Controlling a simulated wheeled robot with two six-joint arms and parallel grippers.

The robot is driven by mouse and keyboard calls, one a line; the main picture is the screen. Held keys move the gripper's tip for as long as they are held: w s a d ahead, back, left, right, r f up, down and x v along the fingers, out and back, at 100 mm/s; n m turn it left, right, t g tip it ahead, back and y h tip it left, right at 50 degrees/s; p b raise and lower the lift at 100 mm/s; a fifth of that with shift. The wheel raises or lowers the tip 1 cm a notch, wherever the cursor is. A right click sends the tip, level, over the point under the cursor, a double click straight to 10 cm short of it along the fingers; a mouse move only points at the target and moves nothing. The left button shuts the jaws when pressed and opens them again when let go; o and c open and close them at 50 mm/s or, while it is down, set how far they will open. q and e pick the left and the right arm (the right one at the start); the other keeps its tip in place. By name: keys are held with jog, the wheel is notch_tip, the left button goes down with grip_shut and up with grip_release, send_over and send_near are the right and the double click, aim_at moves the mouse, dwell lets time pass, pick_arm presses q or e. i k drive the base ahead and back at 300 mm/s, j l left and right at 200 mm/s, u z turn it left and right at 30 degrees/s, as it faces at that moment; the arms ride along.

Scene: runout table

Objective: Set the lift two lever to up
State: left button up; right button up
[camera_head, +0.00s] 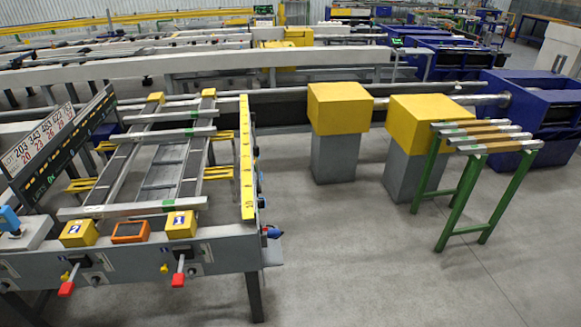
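The runout table (225,251) stands at the left. On its front edge sit a yellow box marked 2 (78,233) and a yellow box marked 1 (180,224). Below the box marked 2 is a lever with a red grip (67,289), which I take as the lift two lever. Its grip hangs down and slightly left from its pivot. A similar lever with a red grip (178,280) hangs down below the box marked 1. Each lever has a small yellow knob beside it. Neither of my grippers is in view.
An orange-framed panel (130,231) sits between the yellow boxes. A blue object (9,220) is at the table's left end. Two yellow-topped grey pedestals (333,158) and a green stand (462,202) holding bars are to the right. Grey floor (350,265) in front is clear.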

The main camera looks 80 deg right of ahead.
aim_at(255, 149)
jog(key=z, duration=2.65)
